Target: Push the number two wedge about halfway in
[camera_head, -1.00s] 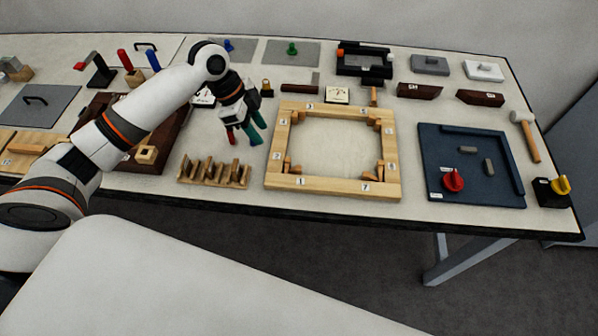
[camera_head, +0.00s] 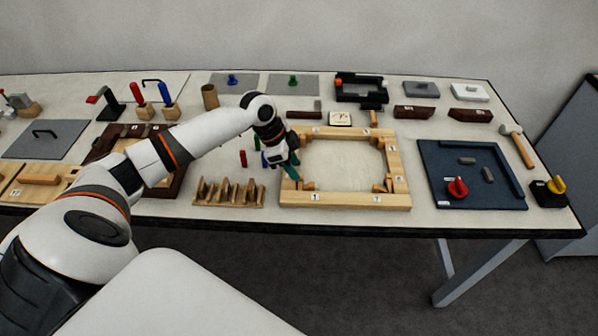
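The pale wooden frame (camera_head: 345,200) lies on the table with number labels around its rim and small wooden wedges in its inner corners. Labels 1 and 7 show on the front bar. Small wedges (camera_head: 306,185) show at the front left inner corner; I cannot tell clearly which is number two. The left bar, its number label and part of that corner are hidden by my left gripper (camera_head: 284,163). The gripper points down over the left bar, its teal fingers close to the wood. I cannot tell whether it touches or how far apart the fingers are. My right gripper is not in view.
A slotted wooden rack (camera_head: 228,194) stands left of the frame. A red peg (camera_head: 243,158) stands behind it. A blue panel (camera_head: 470,190) with a red knob lies to the right. The frame's middle is empty.

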